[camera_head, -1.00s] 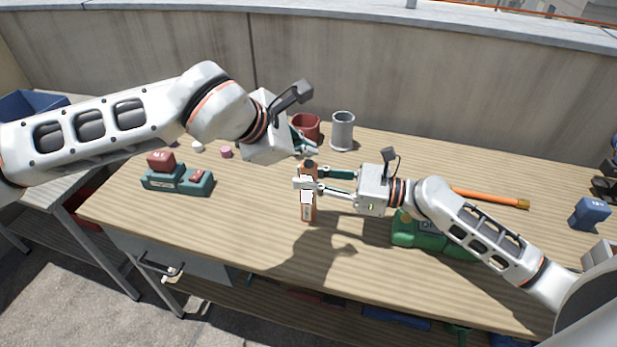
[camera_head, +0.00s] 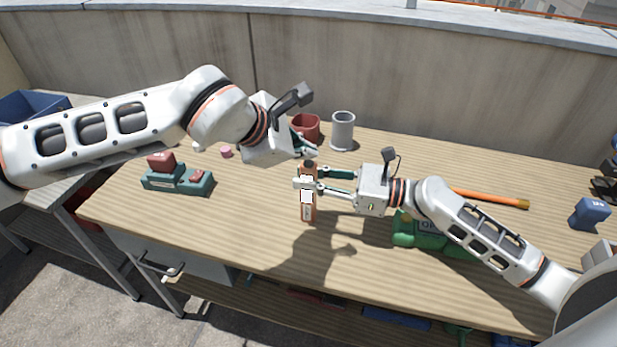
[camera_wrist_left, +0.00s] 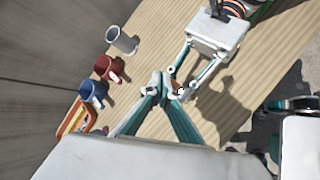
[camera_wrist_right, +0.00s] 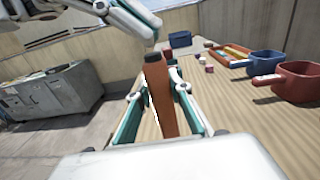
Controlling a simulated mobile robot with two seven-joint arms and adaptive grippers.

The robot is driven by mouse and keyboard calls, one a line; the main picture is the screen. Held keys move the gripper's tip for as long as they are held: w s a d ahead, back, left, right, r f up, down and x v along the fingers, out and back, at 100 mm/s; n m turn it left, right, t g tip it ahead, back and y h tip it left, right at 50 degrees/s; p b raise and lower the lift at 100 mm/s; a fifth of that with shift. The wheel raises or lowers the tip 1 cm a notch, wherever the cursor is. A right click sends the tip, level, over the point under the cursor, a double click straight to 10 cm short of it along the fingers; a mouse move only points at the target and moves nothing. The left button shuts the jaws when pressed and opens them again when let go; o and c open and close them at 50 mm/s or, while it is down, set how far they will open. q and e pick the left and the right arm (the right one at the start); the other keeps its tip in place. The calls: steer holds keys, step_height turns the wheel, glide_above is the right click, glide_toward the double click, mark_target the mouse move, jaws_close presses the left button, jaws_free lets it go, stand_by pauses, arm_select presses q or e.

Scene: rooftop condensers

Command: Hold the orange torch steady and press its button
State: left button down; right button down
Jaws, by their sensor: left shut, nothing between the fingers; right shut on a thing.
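The orange torch (camera_head: 308,210) stands upright on the wooden workbench (camera_head: 270,222), its dark end up. It also shows in the right wrist view (camera_wrist_right: 162,100). My right gripper (camera_head: 306,184) is shut on the torch from the right, with a finger on each side of its body. My left gripper (camera_head: 312,152) is shut and empty, just above and behind the torch's top. In the left wrist view its closed fingertips (camera_wrist_left: 160,82) are close to the torch and largely cover it. I cannot make out the button.
A grey cup (camera_head: 342,131) and a red mug (camera_head: 305,127) stand behind the grippers. A teal charger with red battery (camera_head: 178,181) is at left. A green case (camera_head: 408,232) lies under my right arm, near an orange-handled tool (camera_head: 492,198). A blue block (camera_head: 589,213) is far right.

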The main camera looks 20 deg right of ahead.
mark_target(307, 164)
arm_select(q)
steer(key=shift+f, duration=0.1)
stand_by(0.5)
steer(key=shift+f, duration=0.35)
stand_by(0.3)
steer(key=shift+r, duration=0.45)
steer(key=shift+r, duration=3.05)
